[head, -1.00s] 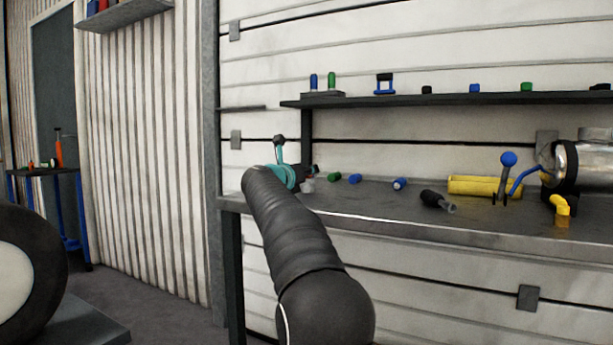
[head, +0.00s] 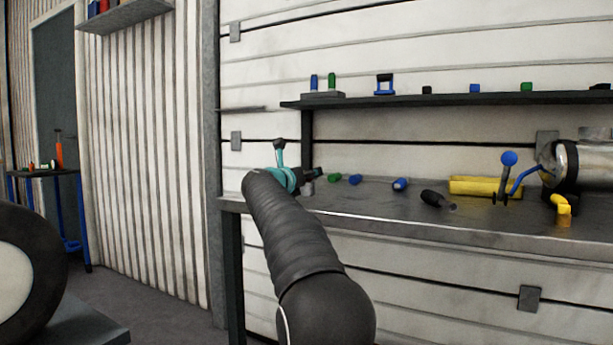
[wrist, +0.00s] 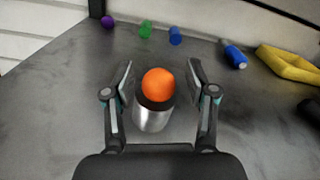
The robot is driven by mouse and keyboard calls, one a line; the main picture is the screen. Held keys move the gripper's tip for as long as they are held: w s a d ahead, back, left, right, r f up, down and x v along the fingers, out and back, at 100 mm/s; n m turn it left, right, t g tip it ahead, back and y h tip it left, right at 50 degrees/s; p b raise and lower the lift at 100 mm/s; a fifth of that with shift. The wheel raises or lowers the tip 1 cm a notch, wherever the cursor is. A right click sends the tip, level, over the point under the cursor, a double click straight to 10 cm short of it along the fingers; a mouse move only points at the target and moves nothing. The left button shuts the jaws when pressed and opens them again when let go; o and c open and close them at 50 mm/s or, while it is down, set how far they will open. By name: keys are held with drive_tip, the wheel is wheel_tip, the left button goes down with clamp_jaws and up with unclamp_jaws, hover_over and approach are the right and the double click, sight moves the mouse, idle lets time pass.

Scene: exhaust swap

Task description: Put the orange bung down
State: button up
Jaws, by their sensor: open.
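The orange bung (wrist: 159,84) shows in the wrist view as a round orange top over a dark collar and a silver cylindrical body (wrist: 152,119). It stands on the grey bench (wrist: 60,110). My gripper (wrist: 160,75) is open, with one finger on each side of the bung and a visible gap on both sides. In the head view my gripper (head: 309,177) is over the left end of the bench, and the orange top cannot be made out there.
Behind the bung lie small purple (wrist: 108,21), green (wrist: 145,29) and blue (wrist: 175,36) pieces. A blue and white piece (wrist: 234,55) and a yellow tray (wrist: 288,62) lie to the right. A dark-handled tool (head: 436,199) lies on the bench. A shelf (head: 450,99) runs above.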

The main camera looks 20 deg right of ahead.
drive_tip(key=shift+r, duration=0.35)
drive_tip(key=v, duration=1.2)
drive_tip(key=shift+r+b, duration=0.25)
drive_tip(key=shift+b, duration=0.1)
